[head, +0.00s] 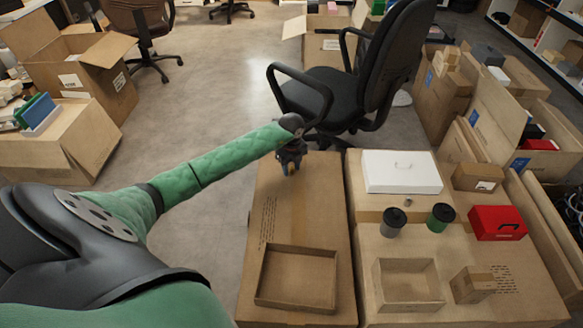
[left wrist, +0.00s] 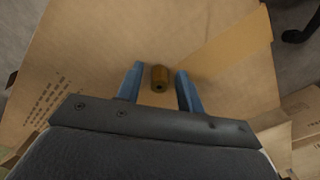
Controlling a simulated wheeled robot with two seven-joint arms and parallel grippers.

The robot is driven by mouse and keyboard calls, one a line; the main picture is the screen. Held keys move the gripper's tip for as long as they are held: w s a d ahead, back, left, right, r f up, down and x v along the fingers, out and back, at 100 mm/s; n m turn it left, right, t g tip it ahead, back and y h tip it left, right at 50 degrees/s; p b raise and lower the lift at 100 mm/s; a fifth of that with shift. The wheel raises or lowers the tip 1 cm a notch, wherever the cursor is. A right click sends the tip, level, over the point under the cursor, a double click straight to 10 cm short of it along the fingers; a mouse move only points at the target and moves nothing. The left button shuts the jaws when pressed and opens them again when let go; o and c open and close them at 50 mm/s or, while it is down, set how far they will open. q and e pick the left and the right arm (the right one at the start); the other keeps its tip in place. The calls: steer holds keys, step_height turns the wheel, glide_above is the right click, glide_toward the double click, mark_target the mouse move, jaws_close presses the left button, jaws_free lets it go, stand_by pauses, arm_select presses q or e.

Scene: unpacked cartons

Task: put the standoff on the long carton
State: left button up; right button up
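The long carton (head: 297,213) is a closed brown box standing in the middle of the head view. The standoff (left wrist: 160,77) is a small brass-brown cylinder with a dark hole in its end. It shows between the two blue fingers of my left gripper (left wrist: 160,88) in the left wrist view, with a gap on each side. My left gripper (head: 290,167) is open over the far end of the long carton in the head view. The carton's top (left wrist: 95,60) fills most of the wrist view behind the standoff. My right gripper is not in view.
A shallow open cardboard tray (head: 297,277) occupies the near end of the long carton. An office chair (head: 345,85) stands just beyond its far end. To the right, another carton bears a white box (head: 401,172), two cups, a red case (head: 497,222) and small boxes.

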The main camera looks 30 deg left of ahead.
mark_target(292, 167)
arm_select(q)
step_height(292, 167, up, 12)
steer(key=shift+p, duration=0.35)
stand_by(0.5)
